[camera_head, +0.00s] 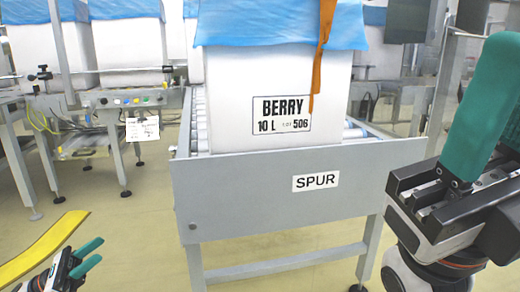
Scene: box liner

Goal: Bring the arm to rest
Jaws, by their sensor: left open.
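My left gripper (99,251) is low at the bottom left, with its two green fingers apart and nothing seen between them. It is well clear of the white box in front. My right gripper (490,105) is large and close at the right edge, its green fingers pointing up. It is partly cut off by the frame, so its opening cannot be judged. The white box (228,100) marked BERRY 10 L stands upright on the grey conveyor, with a blue liner (255,24) folded over its rim. An orange strip (323,48) hangs down its front.
A grey conveyor end plate (245,195) with a SPUR label (315,182) stands ahead between my grippers. A yellow strip (42,247) lies beside my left gripper. Other lined white boxes (128,48) stand behind at left. Beige floor (130,215) is open at left.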

